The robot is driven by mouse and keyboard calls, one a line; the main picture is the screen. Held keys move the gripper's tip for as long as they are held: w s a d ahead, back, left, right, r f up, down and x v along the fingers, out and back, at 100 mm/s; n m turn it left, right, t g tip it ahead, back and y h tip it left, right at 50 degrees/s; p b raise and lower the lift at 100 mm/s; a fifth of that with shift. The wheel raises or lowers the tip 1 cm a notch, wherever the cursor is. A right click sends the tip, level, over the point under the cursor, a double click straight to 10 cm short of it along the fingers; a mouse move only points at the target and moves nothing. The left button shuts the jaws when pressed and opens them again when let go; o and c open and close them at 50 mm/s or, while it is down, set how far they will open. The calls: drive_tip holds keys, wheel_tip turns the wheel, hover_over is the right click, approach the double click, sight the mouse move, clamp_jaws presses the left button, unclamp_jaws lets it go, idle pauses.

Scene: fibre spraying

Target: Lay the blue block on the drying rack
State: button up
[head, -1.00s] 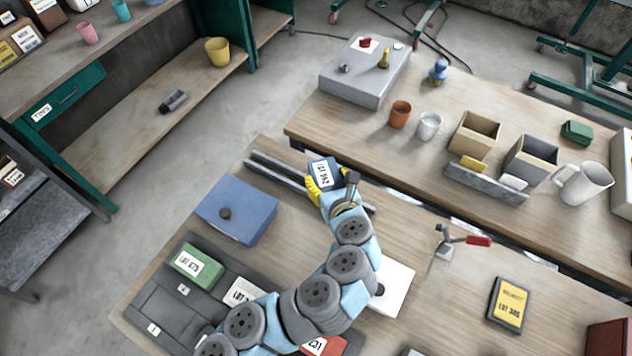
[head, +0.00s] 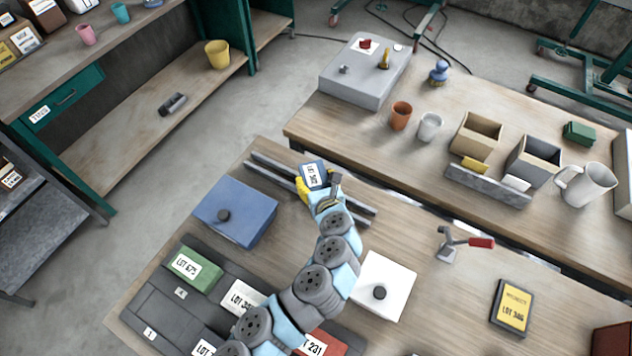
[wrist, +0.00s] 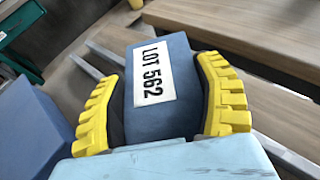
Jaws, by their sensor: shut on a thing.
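The blue block (head: 313,175) has a white label, which reads LOT 562 in the wrist view (wrist: 163,110). My gripper (head: 318,188) is shut on it, with one yellow finger on each side. The drying rack appears to be the pair of parallel grey rails (head: 275,174) on the near table. The block is over the middle of these rails in the head view. The wrist view shows rail parts (wrist: 107,52) on both sides of the block. Whether the block touches the rails cannot be told; their middle is hidden behind block and gripper.
A blue box (head: 250,205) with a dark knob stands left of the rails, and a white box (head: 395,270) stands to the right of my arm. A grey tray (head: 150,305) holds green, white and red labelled blocks. A red-handled clamp (head: 450,245) stands farther right.

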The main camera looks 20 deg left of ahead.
drive_tip(key=shift+f, duration=0.65)
drive_tip(key=shift+f, duration=0.15)
drive_tip(key=o, duration=1.3)
drive_tip(key=shift+c, duration=0.2)
drive_tip(key=shift+s+d+r, duration=0.25)
drive_tip(key=shift+s+r, duration=0.1)
drive_tip(key=p+v, duration=0.1)
drive_tip(key=v, duration=1)
drive_tip(key=shift+s, duration=0.1)
